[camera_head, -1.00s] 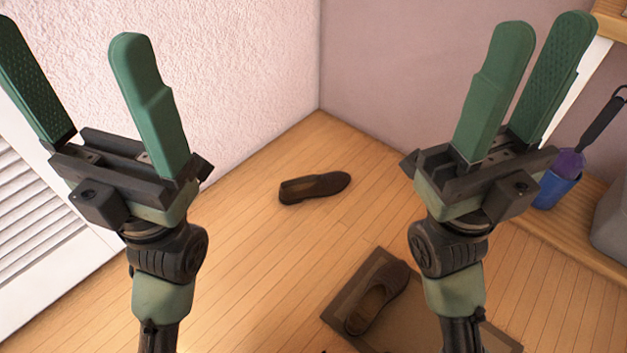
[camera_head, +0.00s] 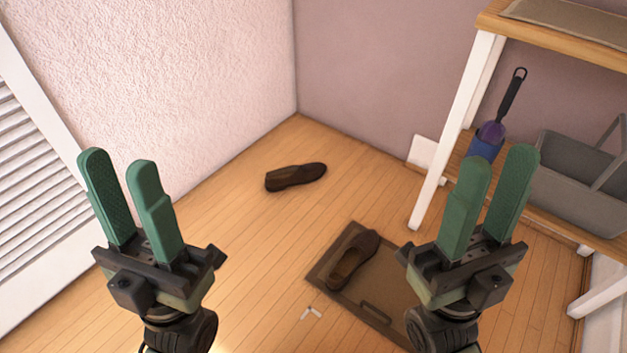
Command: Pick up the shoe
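One dark brown shoe (camera_head: 296,177) lies on the wooden floor near the room corner. A second brown shoe (camera_head: 353,260) lies on a brown tray-like mat (camera_head: 385,285), its opening facing up. My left gripper (camera_head: 119,158) is open and empty, its green fingers pointing up at the left. My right gripper (camera_head: 500,160) is open and empty at the right, in front of the shelf. Both grippers are apart from the shoes.
A wooden shelf (camera_head: 560,28) with white legs stands at the right. Its lower board holds a blue cup (camera_head: 486,147) with a purple-and-black tool and a grey basket (camera_head: 580,185). A white louvered door (camera_head: 40,190) is at the left.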

